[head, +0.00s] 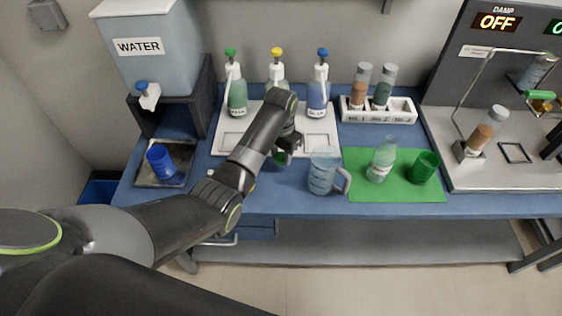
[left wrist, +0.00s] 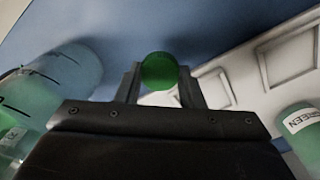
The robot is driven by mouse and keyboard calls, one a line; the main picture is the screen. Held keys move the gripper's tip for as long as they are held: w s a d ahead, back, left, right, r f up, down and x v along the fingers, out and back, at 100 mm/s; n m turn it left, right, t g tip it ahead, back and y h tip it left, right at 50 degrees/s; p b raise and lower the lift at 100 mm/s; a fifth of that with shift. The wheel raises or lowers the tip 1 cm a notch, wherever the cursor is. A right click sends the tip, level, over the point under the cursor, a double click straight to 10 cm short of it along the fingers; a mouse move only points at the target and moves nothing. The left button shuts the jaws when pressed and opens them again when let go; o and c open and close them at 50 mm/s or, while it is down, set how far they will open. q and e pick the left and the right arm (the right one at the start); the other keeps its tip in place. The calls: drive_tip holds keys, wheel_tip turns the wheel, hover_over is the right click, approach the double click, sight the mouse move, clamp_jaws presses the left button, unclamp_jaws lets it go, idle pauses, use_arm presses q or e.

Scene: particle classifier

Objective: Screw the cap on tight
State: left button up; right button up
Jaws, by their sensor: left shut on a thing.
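My left gripper (head: 288,146) is shut on a round green cap (left wrist: 159,71), held between its two fingertips in the left wrist view. In the head view the green cap (head: 281,158) shows partly below the gripper, left of the measuring jug. A clear bottle (head: 381,161) with pale green contents and a white label stands upright on the green mat (head: 361,189). No cap shows on its neck. The gripper is left of this bottle and apart from it. My right gripper is not in view.
A measuring jug (head: 322,174) stands between the gripper and the bottle. A green cup (head: 425,168) is right of the bottle. Pump dispensers stand on a white tray (head: 232,140) behind. A vial rack (head: 402,116) is at the back. A grey machine (head: 478,70) stands right.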

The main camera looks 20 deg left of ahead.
sight(281, 157)
use_arm(q)
wheel_tip(281, 157, up, 5)
idle(0.7)
